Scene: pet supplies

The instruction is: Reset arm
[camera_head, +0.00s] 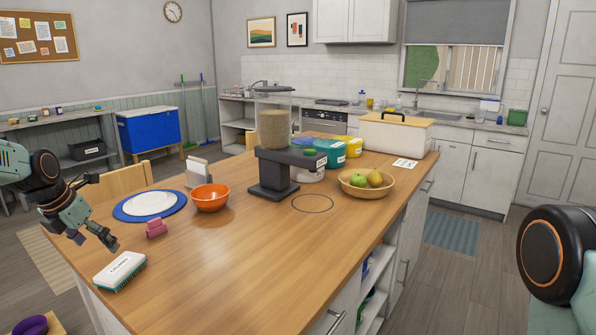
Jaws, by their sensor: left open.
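My left gripper (95,242) is in the head view at the left, over the near left edge of the wooden table (290,258). Its fingers are apart with nothing between them. It is above and behind a white brush (120,267) with teal bristles that lies on the table. The fingertips look clear of the brush, but the exact gap is hard to judge. Part of my right arm (560,255) shows at the right edge. My right gripper is out of the picture.
A small pink object (156,229), a white plate on a blue mat (122,213) and an orange bowl (210,200) stand near the gripper. A food dispenser (271,170) and fruit bowl (348,190) stand farther back. The table's front middle is clear.

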